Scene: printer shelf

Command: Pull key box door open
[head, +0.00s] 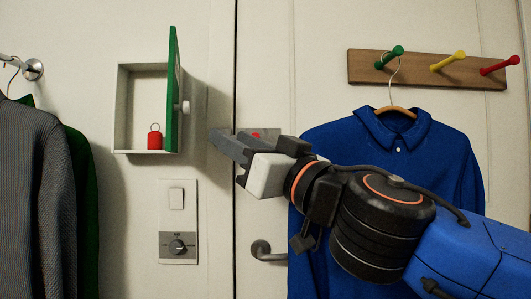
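The key box (124,110) is a white wall box at the left of the head view. Its green door (172,90) stands open, swung out on the right side and seen nearly edge-on. A round white knob (184,107) sits on the door's outer face. Inside the box, a small red padlock-shaped object (154,139) stands on the bottom. My gripper (228,143) is to the right of the door and a little lower than the knob, apart from both. It is seen from the side, and the gap between its fingers does not show.
A switch and dial panel (178,222) is below the box. Dark clothes (35,200) hang at the left. A blue shirt (385,150) hangs from a wooden peg rack (420,70) behind my arm. A door handle (265,251) is below my gripper.

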